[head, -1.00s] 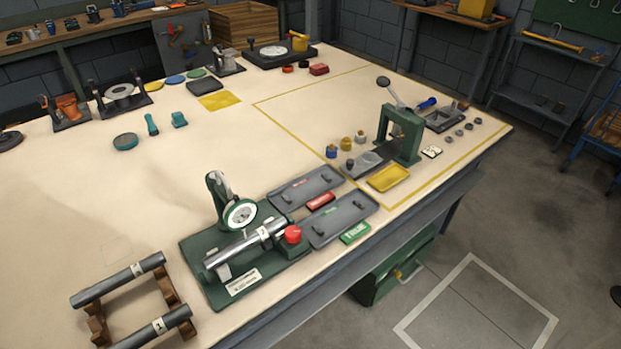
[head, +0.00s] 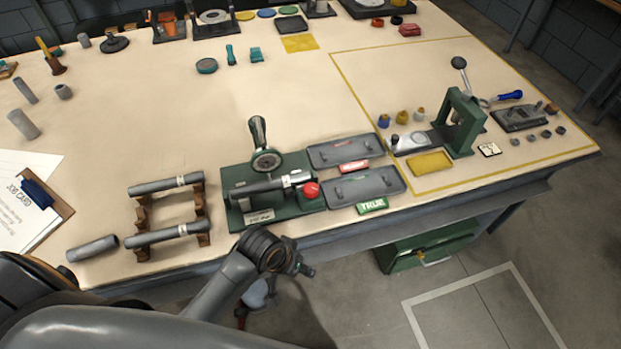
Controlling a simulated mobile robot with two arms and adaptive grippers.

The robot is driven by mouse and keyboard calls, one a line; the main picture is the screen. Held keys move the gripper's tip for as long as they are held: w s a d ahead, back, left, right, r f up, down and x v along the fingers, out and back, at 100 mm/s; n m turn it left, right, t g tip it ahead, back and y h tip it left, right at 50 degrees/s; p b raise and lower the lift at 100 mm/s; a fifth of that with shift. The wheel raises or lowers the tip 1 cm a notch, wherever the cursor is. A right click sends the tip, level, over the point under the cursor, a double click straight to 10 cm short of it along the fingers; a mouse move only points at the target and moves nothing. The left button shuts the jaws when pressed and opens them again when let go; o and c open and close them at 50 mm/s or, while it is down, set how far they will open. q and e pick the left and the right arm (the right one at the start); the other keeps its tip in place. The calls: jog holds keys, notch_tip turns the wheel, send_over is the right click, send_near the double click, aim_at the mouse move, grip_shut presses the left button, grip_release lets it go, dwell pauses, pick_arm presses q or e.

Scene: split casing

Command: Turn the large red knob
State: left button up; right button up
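The large red knob (head: 311,190) sits at the right end of a dark green fixture (head: 286,210), near the table's front edge. The fixture has a round dial gauge (head: 266,162) and carries a grey bar (head: 262,187) with a white tag. My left arm comes in from the lower left. Its dark wrist and gripper end (head: 290,262) is off the table's front edge, below the fixture and apart from the knob. My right gripper is not in view.
Two grey trays (head: 366,186) with red and green labels lie right of the fixture. A wooden rack (head: 202,208) with two bars stands left. A green lever press (head: 466,122) stands further right. A clipboard (head: 46,196) lies at far left. Space behind the fixture is clear.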

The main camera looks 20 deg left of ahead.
pick_arm(q)
jog(key=w+d+r, duration=0.3)
jog(key=r, duration=0.3)
notch_tip(320, 180, up, 21)
jog(key=n+g+y+p, duration=0.2)
jog(key=n+g, duration=0.1)
jog(key=n, duration=0.1)
send_over(311, 188)
notch_tip(311, 188, down, 14)
jog(key=shift+r+p, duration=0.2)
jog(key=shift+p, duration=0.6)
jog(key=c, duration=1.1)
jog(key=shift+c, duration=0.2)
